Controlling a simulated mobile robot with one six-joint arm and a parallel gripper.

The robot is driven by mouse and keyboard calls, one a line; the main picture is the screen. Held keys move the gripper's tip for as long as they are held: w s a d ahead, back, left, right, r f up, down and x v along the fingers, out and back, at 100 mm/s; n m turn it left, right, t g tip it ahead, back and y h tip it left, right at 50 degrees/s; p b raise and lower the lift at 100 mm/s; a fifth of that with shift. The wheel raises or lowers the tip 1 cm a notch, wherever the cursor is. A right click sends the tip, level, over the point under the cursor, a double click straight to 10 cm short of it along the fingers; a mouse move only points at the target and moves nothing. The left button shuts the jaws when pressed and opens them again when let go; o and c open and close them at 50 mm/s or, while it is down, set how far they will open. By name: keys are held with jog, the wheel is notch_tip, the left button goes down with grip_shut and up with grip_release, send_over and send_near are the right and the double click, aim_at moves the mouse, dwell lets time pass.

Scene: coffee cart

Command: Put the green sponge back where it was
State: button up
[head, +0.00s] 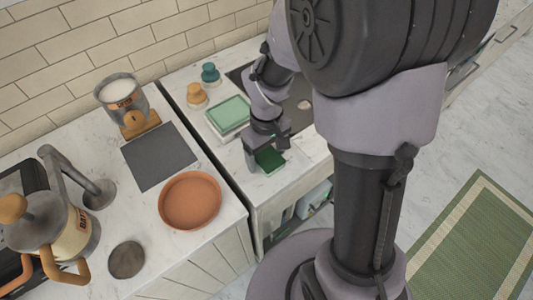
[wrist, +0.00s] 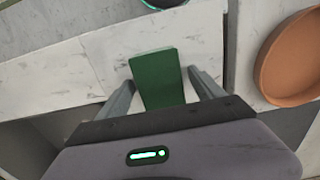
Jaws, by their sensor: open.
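The green sponge (head: 270,160) is a dark green block on the white marble counter, close to its front edge. My gripper (head: 266,155) is just above it, pointing down. In the wrist view the sponge (wrist: 157,72) lies between the two spread fingers of my gripper (wrist: 161,80). A narrow gap shows beside it on each side, and its near end is hidden by the gripper body. Behind the gripper, a pale tray (head: 213,132) holds a light green block (head: 231,111).
Orange (head: 197,95) and teal (head: 210,73) knobbed items stand behind the tray. A dark sink-like recess (head: 298,112) lies to the right.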

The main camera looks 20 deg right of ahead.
notch_tip(320, 180, up, 12)
jog(key=p, duration=0.5)
notch_tip(320, 180, up, 8)
jog(key=m+t, duration=0.3)
jog(key=m, duration=0.1)
send_over(267, 155)
jog(key=s+a, duration=0.2)
jog(key=s, duration=0.3)
jog(key=s+a+r+m+t+y, duration=0.2)
jog(key=s+r+m, duration=0.2)
jog(key=s, duration=0.3)
jog(key=shift+s+r+t, duration=0.25)
jog(key=shift+r+t, duration=0.15)
